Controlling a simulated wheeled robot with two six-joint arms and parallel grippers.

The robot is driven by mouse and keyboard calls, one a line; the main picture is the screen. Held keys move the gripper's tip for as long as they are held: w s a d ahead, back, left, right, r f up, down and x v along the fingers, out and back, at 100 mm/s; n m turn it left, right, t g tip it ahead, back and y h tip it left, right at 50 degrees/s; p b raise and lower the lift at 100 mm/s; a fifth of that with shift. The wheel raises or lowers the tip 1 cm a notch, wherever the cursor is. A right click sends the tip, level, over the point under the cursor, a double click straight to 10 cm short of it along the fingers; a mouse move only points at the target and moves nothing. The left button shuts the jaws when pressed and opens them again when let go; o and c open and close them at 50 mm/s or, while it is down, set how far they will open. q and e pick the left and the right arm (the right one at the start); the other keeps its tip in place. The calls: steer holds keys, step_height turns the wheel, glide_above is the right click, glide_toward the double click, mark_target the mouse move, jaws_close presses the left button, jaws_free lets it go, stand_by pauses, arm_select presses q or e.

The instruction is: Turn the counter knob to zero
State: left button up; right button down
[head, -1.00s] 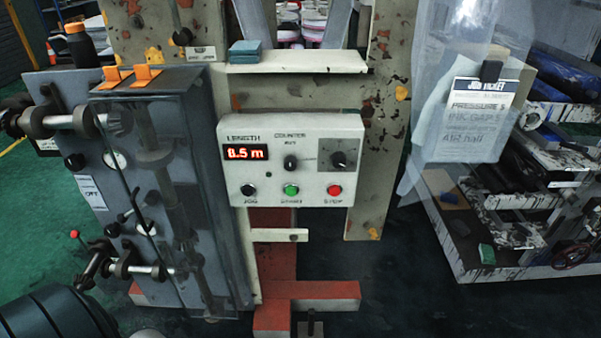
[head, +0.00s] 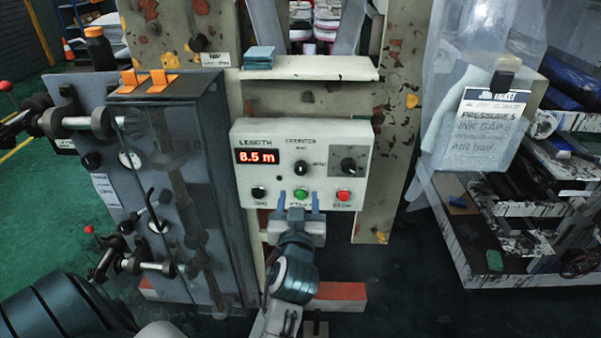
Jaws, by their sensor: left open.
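The counter knob (head: 300,168) is a small black knob under the COUNTER label on a pale control box (head: 217,128). Its pointer direction is too small to read for certain. The red display (head: 256,157) appears to read 8.5 m. My left gripper (head: 298,202) is open and empty, below the knob at the lower edge of the box, with blue fingers pointing up. The fingers appear on either side of the green button (head: 300,194); I cannot tell whether they touch the panel. My right gripper is out of view.
A black button (head: 259,193), a red button (head: 343,196) and a larger dial (head: 348,165) share the panel. A shelf (head: 330,70) is above it. A grey cabinet with rollers (head: 175,100) stands left, and a hanging job ticket (head: 490,118) is at right.

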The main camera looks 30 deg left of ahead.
mark_target(301, 172)
arm_select(q)
steer(key=p+x, duration=0.2)
steer(key=x, duration=0.6)
steer(key=shift+w+a, duration=0.1)
steer(key=shift+w, duration=0.15)
steer(key=shift+w+a, duration=0.4)
steer(key=shift+w, duration=0.2)
steer(key=shift+c, duration=0.4)
steer(key=c, duration=0.9)
steer(key=shift+p, duration=0.3)
